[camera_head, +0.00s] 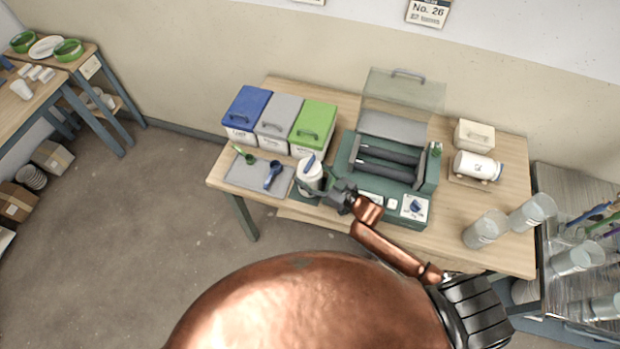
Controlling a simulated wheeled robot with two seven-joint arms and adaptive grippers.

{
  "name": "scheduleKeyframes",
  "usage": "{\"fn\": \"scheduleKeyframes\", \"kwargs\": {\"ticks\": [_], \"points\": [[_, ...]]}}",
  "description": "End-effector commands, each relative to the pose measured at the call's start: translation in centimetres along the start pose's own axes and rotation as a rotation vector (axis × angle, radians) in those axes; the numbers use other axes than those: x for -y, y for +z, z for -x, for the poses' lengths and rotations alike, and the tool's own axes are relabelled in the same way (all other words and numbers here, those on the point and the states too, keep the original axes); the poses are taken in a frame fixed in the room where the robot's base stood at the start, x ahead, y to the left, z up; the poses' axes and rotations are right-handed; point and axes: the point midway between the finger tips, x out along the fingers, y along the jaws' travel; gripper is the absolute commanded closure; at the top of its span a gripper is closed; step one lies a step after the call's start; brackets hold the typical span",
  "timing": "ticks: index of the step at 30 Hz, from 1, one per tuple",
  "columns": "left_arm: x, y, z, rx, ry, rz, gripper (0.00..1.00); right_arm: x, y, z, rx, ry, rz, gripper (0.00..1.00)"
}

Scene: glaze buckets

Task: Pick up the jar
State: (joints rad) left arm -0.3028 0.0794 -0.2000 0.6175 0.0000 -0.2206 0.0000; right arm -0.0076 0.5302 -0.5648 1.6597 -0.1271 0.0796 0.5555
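A white jar (310,170) with a blue mark on its top stands upright at the front of the table, between a grey mat and a green machine. My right gripper (321,188), at the end of the copper arm coming from the right, is at the jar's lower right side, with its dark fingers close against it. Whether the fingers are closed on the jar is too small to tell. Another white jar (477,166) lies on its side on a small wooden stand at the right. My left gripper is not in view.
Blue (247,109), grey (279,117) and green (313,126) lidded buckets stand behind the grey mat (244,174), which holds two scoops. The green roller machine (429,173) has its clear lid (402,92) raised.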

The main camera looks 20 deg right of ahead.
Motion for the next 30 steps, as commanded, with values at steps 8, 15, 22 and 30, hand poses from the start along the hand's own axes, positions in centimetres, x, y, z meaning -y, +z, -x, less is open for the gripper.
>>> {"fn": "scheduleKeyframes", "kwargs": {"ticks": [8,15,22,30], "points": [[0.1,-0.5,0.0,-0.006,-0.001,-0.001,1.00,0.0,-0.4,-0.1,-0.008,-0.002,0.002,0.75],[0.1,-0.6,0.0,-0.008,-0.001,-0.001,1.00,0.0,-0.6,-0.1,-0.008,-0.002,0.002,0.75],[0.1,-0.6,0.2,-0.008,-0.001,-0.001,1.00,0.0,-2.9,0.3,-0.011,-0.003,0.003,0.75],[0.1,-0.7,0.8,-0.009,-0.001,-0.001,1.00,1.8,-7.0,3.8,-0.009,-0.004,0.002,0.75]]}}
